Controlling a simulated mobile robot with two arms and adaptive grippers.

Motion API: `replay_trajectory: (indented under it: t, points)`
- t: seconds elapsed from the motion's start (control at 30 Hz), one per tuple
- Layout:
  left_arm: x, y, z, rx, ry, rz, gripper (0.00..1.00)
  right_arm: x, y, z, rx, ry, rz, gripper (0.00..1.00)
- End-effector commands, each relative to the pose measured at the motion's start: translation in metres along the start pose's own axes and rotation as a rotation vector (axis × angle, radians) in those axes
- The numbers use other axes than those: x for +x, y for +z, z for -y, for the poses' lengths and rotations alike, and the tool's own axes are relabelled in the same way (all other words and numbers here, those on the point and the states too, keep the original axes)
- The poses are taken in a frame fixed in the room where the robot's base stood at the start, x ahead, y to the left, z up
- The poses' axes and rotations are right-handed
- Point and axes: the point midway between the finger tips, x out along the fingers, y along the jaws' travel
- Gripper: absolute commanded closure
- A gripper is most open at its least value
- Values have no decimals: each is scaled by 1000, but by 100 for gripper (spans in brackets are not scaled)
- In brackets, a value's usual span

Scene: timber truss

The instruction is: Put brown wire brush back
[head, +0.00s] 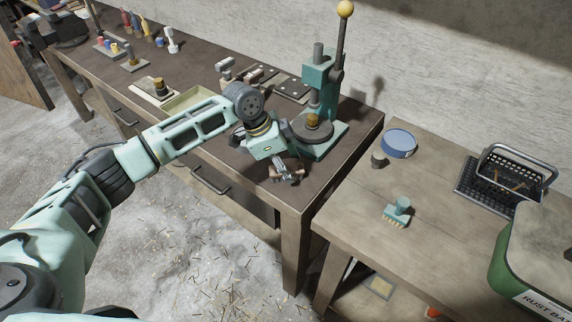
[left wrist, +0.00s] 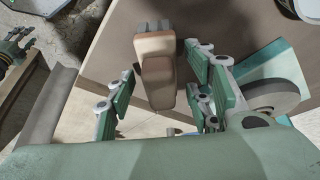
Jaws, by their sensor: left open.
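The brown wire brush (left wrist: 158,75) shows in the left wrist view as a tan-brown block with grey bristles at its top end. In the head view the brush (head: 287,173) is small and partly hidden by my left gripper, at the front right corner of the dark workbench (head: 215,140). My left gripper (head: 285,178) is open. In the left wrist view its fingers (left wrist: 160,105) stand on either side of the brush, with visible gaps. I cannot tell whether the brush touches the bench. My right gripper is not in the head view.
A teal lever press (head: 318,100) stands close behind my left gripper. A gap separates the tables.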

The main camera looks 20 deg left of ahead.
Motion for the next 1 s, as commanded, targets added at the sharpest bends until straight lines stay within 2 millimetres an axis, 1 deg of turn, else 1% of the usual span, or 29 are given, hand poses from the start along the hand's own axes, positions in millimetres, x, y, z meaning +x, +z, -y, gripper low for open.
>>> replay_trajectory:
  t: [0.17, 0.27, 0.5, 0.6, 0.7, 0.83, 1.0]
  points:
    - [-7, -1, 1, 1, -2, 0, 52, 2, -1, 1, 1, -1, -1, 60]
    - [-20, -1, 1, 2, -3, -3, 52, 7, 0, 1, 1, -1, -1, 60]
    - [-72, 0, 1, 2, -5, -2, 52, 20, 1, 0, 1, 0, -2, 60]
    - [-91, 0, 1, 0, -4, -2, 52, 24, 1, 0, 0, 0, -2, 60]
    - [-106, -1, 1, 0, -2, -3, 52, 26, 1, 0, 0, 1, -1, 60]
    - [-118, -1, 1, 0, -2, -1, 52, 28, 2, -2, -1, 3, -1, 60]
    - [-123, -1, 0, 0, 0, 0, 52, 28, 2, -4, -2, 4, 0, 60]
